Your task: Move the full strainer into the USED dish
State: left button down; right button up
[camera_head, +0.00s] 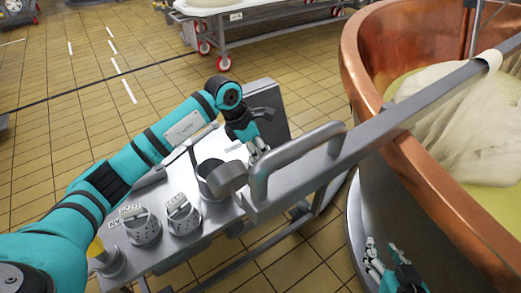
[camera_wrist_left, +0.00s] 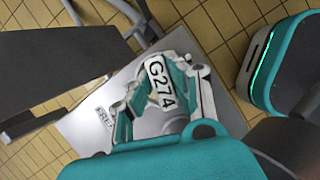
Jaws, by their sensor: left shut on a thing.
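Two perforated steel strainers (camera_head: 143,228) (camera_head: 183,217) holding white tags stand on the steel side table (camera_head: 205,222). Behind them is a round steel vessel (camera_head: 212,181) with a darker cylinder (camera_head: 233,178) tilted at its right. My left gripper (camera_head: 260,150) is above the table's far right part, beyond the vessel. In the left wrist view, it is shut around a white tag (camera_wrist_left: 160,84) marked G274; I cannot tell what is joined to it. A label (camera_wrist_left: 105,116) on the table is partly readable. My right gripper (camera_head: 383,255) is open and empty, low beside the vat.
A steel handrail (camera_head: 300,160) and a long bar (camera_head: 430,98) run across the right of the table. The copper vat (camera_head: 362,75) fills the right side, with cloth (camera_head: 450,105) in it. A dark grey panel (camera_head: 268,105) stands behind the table.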

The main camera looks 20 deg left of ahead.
pick_arm(q)
jog(key=shift+f+b, duration=0.35)
jog(key=shift+f, duration=0.2)
pick_arm(e)
jog(key=shift+w+a+r+t, duration=0.2)
jog(key=shift+w+r+t, duration=0.25)
jog(key=shift+r, duration=0.25)
jog(key=shift+w+a+r+t, duration=0.2)
jog(key=shift+w+r+t, duration=0.2)
jog(key=shift+r, duration=0.25)
dwell(0.4)
pick_arm(q)
jog(key=c, duration=1.2)
grip_release()
pick_arm(e)
jog(key=shift+f, duration=0.1)
